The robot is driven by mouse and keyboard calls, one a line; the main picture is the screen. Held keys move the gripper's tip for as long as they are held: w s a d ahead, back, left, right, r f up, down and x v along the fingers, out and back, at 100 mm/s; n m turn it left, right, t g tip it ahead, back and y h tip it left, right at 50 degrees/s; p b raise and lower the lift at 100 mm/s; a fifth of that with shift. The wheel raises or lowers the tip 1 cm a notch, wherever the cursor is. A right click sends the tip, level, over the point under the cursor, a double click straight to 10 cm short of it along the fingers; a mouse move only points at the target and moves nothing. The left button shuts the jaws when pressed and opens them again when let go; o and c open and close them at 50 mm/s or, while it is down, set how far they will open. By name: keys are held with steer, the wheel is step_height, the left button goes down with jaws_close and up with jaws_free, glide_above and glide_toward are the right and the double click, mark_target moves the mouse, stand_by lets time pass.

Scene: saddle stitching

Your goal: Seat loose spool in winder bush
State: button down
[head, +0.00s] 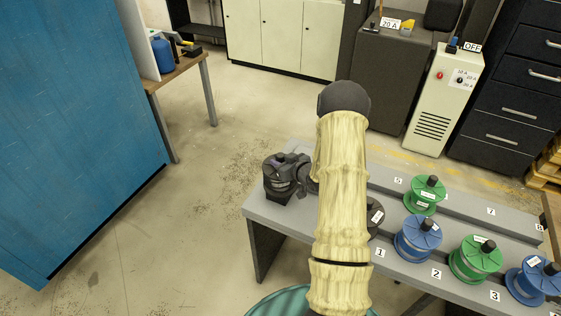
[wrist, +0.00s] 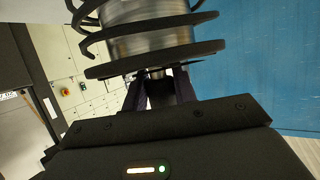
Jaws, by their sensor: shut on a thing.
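In the wrist view, my gripper (wrist: 160,90) is shut on a spool (wrist: 152,44). The spool has black ring-like flanges around a silvery wound core, and it sits just beyond the fingertips. In the head view, my pale-sleeved arm crosses the middle and hides part of the bench. I cannot make out the winder bush in either view.
The grey bench (head: 265,215) carries green spools (head: 475,262) and blue spools (head: 417,240) beside numbered labels. A black labelled spool (head: 376,216) is partly behind my arm. A blue partition (head: 75,130) stands at left. A control cabinet (head: 440,95) stands behind. Floor left of the bench is clear.

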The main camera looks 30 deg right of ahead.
steer(key=shift+f+b, duration=0.65)
steer(key=c, duration=1.1)
jaws_free()
steer(key=shift+o, duration=0.3)
steer(key=shift+s+f, duration=0.1)
steer(key=shift+f, duration=0.15)
steer(key=b+v, duration=0.3)
steer(key=v, duration=1.4)
steer(key=shift+s+r+b, duration=0.15)
steer(key=shift+r+b, duration=0.05)
steer(key=shift+b, duration=0.15)
steer(key=s+a+r+g+h, duration=0.1)
steer(key=s+a+g, duration=0.2)
steer(key=a, duration=0.4)
steer(key=s+a+r+m+g, duration=0.1)
steer(key=s+a+r+g, duration=0.1)
steer(key=s+a+g, duration=0.2)
steer(key=s+a+r+m+g+h, duration=0.1)
steer(key=s+a+g, duration=0.2)
steer(key=a, duration=0.7)
steer(key=shift+s+r+g+h, duration=0.3)
steer(key=shift+s+r, duration=0.1)
steer(key=shift+s, duration=0.15)
